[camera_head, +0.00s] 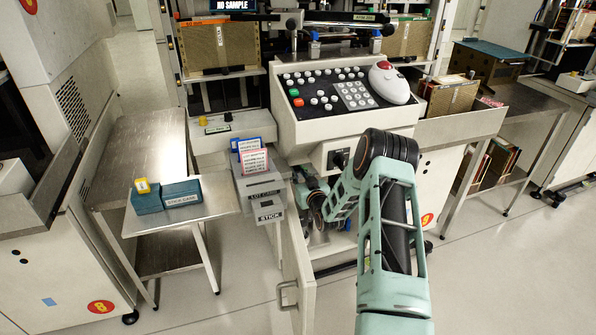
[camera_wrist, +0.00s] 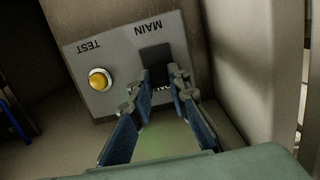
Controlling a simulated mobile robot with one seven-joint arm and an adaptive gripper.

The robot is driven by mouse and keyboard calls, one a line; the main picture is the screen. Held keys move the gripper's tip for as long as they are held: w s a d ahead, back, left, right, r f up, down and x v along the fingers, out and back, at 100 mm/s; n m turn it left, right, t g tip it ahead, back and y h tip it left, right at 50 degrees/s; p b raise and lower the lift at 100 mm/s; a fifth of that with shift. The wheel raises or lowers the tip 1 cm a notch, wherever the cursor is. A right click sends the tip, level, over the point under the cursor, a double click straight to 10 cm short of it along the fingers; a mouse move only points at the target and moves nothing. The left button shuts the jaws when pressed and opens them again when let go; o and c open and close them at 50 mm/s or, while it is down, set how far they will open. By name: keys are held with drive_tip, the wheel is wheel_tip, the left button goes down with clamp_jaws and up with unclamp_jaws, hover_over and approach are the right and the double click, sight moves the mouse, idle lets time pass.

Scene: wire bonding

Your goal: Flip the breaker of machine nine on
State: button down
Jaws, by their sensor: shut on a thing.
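The breaker panel (camera_wrist: 115,50) shows upside down in the wrist view, with the labels MAIN and TEST and a yellow button (camera_wrist: 100,79). The black breaker lever (camera_wrist: 156,54) is under MAIN. My gripper (camera_wrist: 161,76) is shut on the lever, one fingertip on each side. Part of an ON label shows beside the fingers. In the head view, machine nine (camera_head: 290,125) is in the middle. My arm reaches down into its open lower cabinet, where the breaker is hidden from this view.
An open cabinet door (camera_head: 303,275) with a handle stands left of my arm. A lot card holder (camera_head: 262,188) is close by. A side table (camera_head: 215,200) with blue boxes (camera_head: 165,196) is at left. The floor (camera_head: 500,270) at right is clear.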

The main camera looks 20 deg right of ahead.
drive_tip(key=c, duration=1.8)
unclamp_jaws()
drive_tip(key=shift+c, duration=0.2)
drive_tip(key=s+r, duration=0.1)
drive_tip(key=s, duration=1.1)
drive_tip(key=shift+r, duration=0.25)
